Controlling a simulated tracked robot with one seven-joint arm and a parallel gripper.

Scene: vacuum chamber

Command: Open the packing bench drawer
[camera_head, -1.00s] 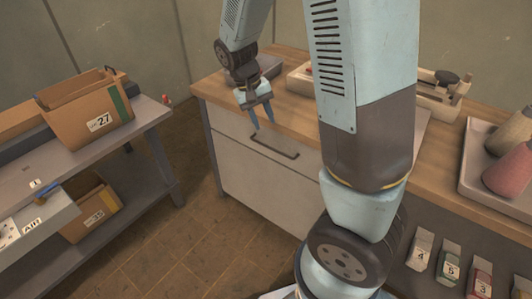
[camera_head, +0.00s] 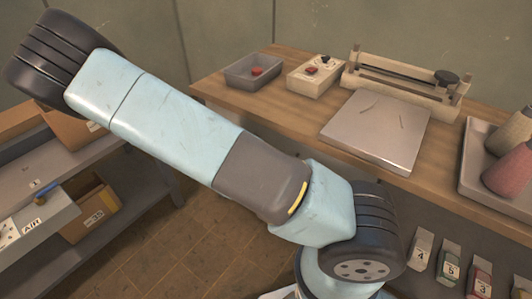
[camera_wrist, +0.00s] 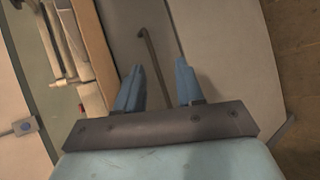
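The packing bench (camera_head: 290,112) has a wooden top; my arm hides its drawer front in the head view. In the wrist view the grey drawer front (camera_wrist: 122,25) lies beside the bench top's edge, and its dark bar handle (camera_wrist: 150,55) runs down towards my gripper (camera_wrist: 158,64). My gripper's two blue fingers are apart, with the handle showing in the gap between them. I cannot tell how deep the handle sits between the fingers or whether they touch it. I see no clear gap showing the drawer pulled out.
On the bench are a grey tray (camera_head: 240,72), a switch box (camera_head: 312,80), a sealer-like device (camera_head: 405,88) and a flat plate (camera_head: 385,125). Labelled packs (camera_head: 448,262) stand below at right. A shelf unit (camera_head: 150,165) stands at left, with floor (camera_head: 190,245) between.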

